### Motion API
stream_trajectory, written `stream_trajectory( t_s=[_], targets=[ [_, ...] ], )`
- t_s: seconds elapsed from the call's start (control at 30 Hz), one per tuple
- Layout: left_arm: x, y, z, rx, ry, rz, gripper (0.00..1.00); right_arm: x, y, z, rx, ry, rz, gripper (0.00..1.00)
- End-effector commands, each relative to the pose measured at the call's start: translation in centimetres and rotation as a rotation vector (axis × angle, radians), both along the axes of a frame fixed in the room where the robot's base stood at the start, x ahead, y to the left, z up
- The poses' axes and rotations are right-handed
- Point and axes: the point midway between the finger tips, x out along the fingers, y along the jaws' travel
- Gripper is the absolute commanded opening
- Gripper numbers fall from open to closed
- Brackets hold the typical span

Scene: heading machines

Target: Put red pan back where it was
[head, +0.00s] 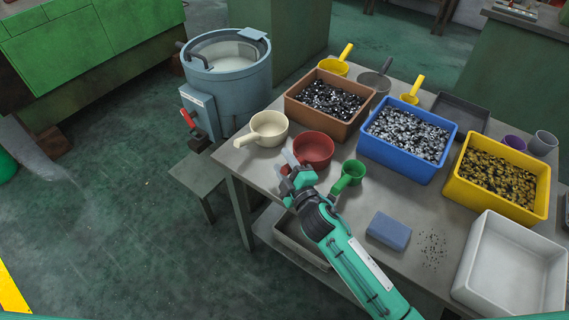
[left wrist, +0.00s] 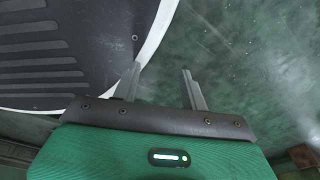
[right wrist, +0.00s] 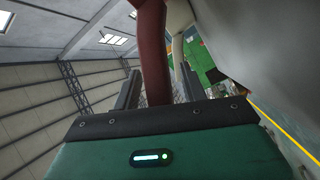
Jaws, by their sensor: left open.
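The red pan (head: 314,149) is on or just above the grey table, near its front-left edge, between the cream pan and the green scoop. My right gripper (head: 289,165) is at its near-left side.
The cream pan (head: 265,129) stands left of the red pan and the green scoop (head: 348,176) right of it. Brown (head: 301,107), blue (head: 398,171) and yellow (head: 497,204) bins hold small parts. A blue block (head: 389,231) and an empty white tray (head: 513,266) are nearer. A blue-grey drum (head: 237,96) stands left.

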Motion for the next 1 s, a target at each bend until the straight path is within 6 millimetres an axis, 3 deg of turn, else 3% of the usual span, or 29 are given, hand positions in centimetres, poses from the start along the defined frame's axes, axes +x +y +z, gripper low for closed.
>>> stream_trajectory(
  t_s=[0.33, 0.67, 0.8, 1.0],
  targets=[
    [-0.3, 0.1, -0.1, -0.001, -0.006, 0.000, 0.44, -0.6, -0.3, 0.1, 0.000, 0.001, 0.000, 0.43],
    [0.1, 0.0, -0.4, 0.000, 0.001, 0.001, 0.44, -6.3, -3.0, 0.0, -0.001, 0.002, 0.001, 0.43],
    [1.1, -0.2, 0.0, -0.002, -0.011, 0.001, 0.44, -8.4, -4.1, 0.0, 0.000, 0.001, 0.000, 0.43],
    [2.3, -0.5, 0.6, -0.004, -0.016, 0.003, 0.44, -10.3, -5.0, 0.1, 0.001, 0.000, 0.000, 0.43]
  ],
)
